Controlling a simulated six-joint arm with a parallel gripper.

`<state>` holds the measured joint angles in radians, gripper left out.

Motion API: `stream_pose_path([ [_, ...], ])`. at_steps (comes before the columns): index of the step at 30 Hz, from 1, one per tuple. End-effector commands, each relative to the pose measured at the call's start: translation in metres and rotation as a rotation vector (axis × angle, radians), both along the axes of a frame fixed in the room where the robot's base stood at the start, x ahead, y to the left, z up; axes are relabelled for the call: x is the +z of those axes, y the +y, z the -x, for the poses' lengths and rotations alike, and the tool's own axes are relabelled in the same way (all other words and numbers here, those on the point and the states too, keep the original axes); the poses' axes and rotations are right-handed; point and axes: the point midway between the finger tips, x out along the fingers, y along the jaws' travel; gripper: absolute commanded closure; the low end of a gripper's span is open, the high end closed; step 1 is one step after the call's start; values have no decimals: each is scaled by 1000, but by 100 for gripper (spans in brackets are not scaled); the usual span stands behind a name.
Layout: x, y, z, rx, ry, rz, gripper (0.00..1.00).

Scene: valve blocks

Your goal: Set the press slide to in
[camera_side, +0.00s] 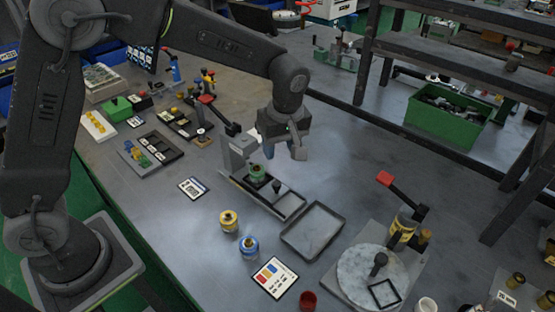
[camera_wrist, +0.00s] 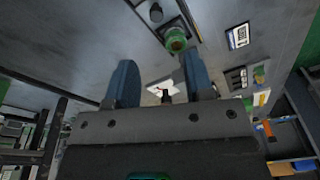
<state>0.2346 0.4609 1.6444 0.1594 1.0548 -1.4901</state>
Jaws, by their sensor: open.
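The press (camera_side: 238,152) is a grey upright block with a black lever tipped in red (camera_side: 207,98). From its foot a dark rail (camera_side: 291,204) runs toward the lower right. A green valve block (camera_side: 257,173) sits on the slide, just in front of the press head. A black knob (camera_side: 277,186) stands on the slide beyond it. The wrist view shows the green block (camera_wrist: 176,40) and the knob (camera_wrist: 155,12) at the top. My gripper (camera_side: 284,152) is open and empty, above and apart from the slide. Its blue fingers (camera_wrist: 160,62) show in the wrist view.
An empty grey tray (camera_side: 312,231) lies beside the rail. Yellow (camera_side: 229,220) and blue (camera_side: 249,246) blocks stand in front. A round plate (camera_side: 372,276) with a red-handled clamp (camera_side: 400,190) is at the lower right. Bare table lies right of my gripper.

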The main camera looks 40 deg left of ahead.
Motion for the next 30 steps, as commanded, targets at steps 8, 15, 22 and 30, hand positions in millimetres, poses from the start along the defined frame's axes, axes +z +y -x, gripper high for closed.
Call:
stream_pose_path([
  [8, -4, -32, 11, -8, -124, -220, 52],
  [15, -30, -22, 7, -2, -128, -228, 52],
  [22, -74, -5, 1, -3, -126, -228, 52],
  [30, -116, 11, -6, -4, -127, -227, 52],
])
